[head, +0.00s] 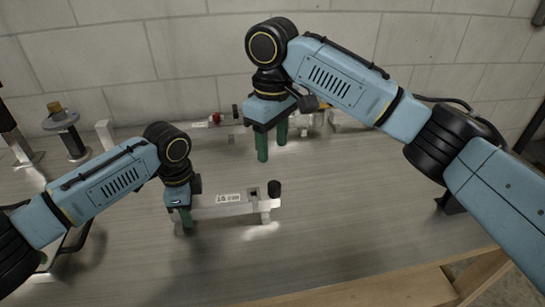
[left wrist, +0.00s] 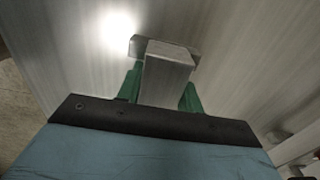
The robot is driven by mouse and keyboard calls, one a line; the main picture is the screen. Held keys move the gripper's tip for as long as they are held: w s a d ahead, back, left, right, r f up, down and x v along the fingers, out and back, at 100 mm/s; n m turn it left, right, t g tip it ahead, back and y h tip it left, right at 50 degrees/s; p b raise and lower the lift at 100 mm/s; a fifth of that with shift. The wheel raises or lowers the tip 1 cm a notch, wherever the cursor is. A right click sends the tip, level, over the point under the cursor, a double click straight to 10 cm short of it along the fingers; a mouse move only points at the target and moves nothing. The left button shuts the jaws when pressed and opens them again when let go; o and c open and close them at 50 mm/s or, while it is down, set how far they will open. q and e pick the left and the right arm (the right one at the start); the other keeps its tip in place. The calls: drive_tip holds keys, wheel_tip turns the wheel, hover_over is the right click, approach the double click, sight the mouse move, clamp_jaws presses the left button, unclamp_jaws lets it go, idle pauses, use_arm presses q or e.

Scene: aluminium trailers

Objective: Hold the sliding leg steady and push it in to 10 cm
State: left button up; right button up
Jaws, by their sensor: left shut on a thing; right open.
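The sliding leg assembly (head: 228,210) is a light metal bar with a small label, lying level low over the middle of the grey table. A black knob (head: 274,188) stands at its right end. My left gripper (head: 183,222) is shut on the bar's left end, its green fingers on either side. In the left wrist view the bar's metal end (left wrist: 168,68) sits between the green fingers (left wrist: 162,92). My right gripper (head: 272,145) is open and empty, pointing down above and behind the bar, apart from it. The bar's far left end is partly hidden by my left gripper.
Metal fittings with a red part (head: 214,119) stand at the back of the table near the wall. A round-topped stand (head: 68,130) is at the back left. The table's wooden front edge (head: 400,288) shows at lower right. The table (head: 340,210) right of the bar is clear.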

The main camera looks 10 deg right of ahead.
drive_tip(key=shift+r, duration=0.35)
use_arm(q)
drive_tip(key=o, duration=1.3)
